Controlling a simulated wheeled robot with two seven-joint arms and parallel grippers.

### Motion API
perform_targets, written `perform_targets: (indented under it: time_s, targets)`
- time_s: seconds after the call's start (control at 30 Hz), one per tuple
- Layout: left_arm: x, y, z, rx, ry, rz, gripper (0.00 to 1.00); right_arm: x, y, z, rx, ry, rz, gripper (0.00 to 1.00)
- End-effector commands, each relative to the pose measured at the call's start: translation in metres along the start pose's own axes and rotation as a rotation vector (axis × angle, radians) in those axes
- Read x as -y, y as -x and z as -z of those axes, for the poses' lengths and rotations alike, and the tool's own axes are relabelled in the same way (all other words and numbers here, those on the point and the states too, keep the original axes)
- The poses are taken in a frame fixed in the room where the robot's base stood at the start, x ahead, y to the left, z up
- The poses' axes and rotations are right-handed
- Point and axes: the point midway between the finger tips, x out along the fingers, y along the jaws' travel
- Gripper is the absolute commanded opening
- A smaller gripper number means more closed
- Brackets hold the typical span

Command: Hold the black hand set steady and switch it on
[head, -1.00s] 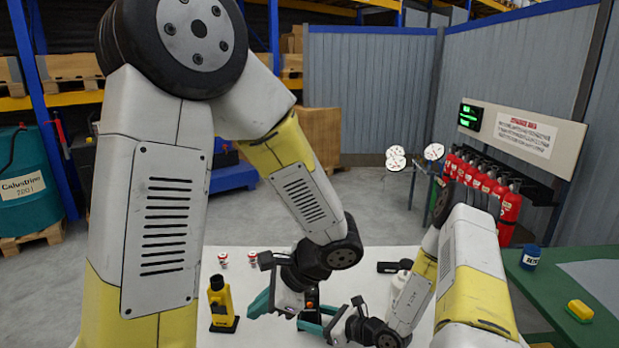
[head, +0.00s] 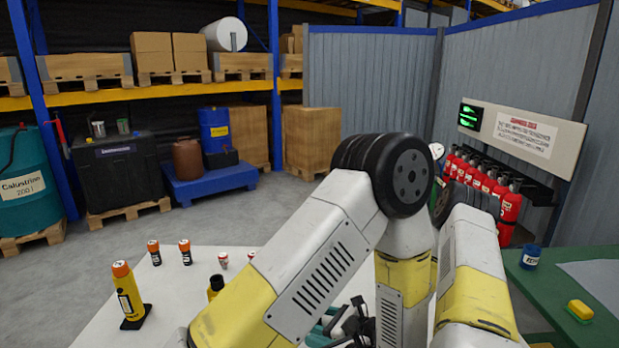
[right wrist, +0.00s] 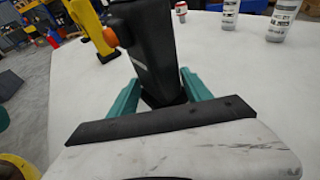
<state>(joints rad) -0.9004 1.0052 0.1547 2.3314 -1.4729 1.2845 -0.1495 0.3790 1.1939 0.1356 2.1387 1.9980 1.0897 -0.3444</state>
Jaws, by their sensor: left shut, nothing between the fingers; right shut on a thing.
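The black hand set (right wrist: 146,48) fills the upper middle of the right wrist view, with an orange knob (right wrist: 110,37) on its left side. My right gripper (right wrist: 161,86) has its teal fingers on both sides of the hand set's lower part and is shut on it. In the head view the hand set is hidden behind my left arm. My left gripper (head: 335,322) is low in the head view, mostly covered by my left arm, shut and empty. I cannot tell how far it is from the knob.
A yellow device with an orange top (head: 128,292) stands at the white table's left (head: 95,340); a second yellow one (head: 215,286) is partly covered. Two orange-topped cells (head: 154,252) (head: 185,252) stand behind.

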Motion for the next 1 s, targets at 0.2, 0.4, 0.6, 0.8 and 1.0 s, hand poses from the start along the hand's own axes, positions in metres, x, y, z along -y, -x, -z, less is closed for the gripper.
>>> perform_targets:
  time_s: [0.2,0.4,0.6,0.8,1.0]
  targets:
    - [0.014,-0.022,-0.017,0.000,0.005,-0.004,0.00,0.000,0.000,-0.001,0.002,0.001,0.000,0.22]
    - [0.028,-0.040,-0.030,0.000,0.005,-0.004,0.00,0.000,0.000,-0.001,0.002,0.001,0.000,0.22]
    - [0.036,-0.051,-0.038,0.000,0.003,-0.003,0.00,0.000,0.000,-0.001,0.002,0.001,0.000,0.22]
    - [0.038,-0.054,-0.041,0.000,0.003,-0.003,0.00,0.000,0.000,-0.001,0.002,0.000,0.000,0.22]
    - [0.038,-0.054,-0.041,0.000,0.003,-0.003,0.00,0.000,0.000,-0.001,0.002,0.000,0.000,0.22]
